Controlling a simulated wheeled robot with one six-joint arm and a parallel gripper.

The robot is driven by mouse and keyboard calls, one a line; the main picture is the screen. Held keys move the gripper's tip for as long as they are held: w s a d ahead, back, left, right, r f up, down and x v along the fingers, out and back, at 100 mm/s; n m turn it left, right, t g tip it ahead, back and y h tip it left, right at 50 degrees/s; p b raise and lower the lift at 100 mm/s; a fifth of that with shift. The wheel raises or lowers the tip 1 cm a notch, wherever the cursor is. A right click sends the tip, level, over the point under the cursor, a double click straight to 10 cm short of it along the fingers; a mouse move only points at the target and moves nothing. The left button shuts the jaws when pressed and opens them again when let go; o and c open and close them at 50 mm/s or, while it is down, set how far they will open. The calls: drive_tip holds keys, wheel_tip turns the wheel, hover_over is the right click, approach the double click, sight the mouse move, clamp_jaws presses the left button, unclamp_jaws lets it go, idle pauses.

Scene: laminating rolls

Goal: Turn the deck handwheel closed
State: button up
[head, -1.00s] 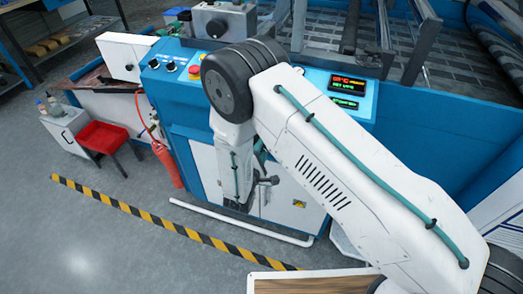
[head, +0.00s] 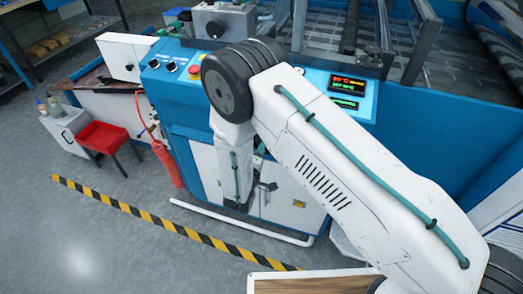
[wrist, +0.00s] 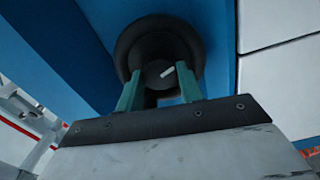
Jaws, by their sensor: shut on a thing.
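The deck handwheel (wrist: 127,47) is a round black wheel on the blue machine side, seen close up in the wrist view. Its dark hub carries a short pale mark. My gripper (wrist: 158,86) has two teal fingers, shut on the handwheel, one finger at each side of the hub. The lower part of the wheel is partly hidden by the fingers. In the head view my arm and wrist cover most of this spot, and the handwheel cannot be clearly made out there.
The blue machine's control panel (head: 172,66) has knobs and a red button. A lit display (head: 347,84) sits to its right. White cabinet doors (head: 283,200) lie beside my wrist.

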drive_tip(key=o, duration=1)
drive_tip(key=shift+s, duration=0.1)
drive_tip(key=v, duration=0.7)
drive_tip(key=shift+s+a, duration=0.15)
drive_tip(key=shift+s, duration=0.2)
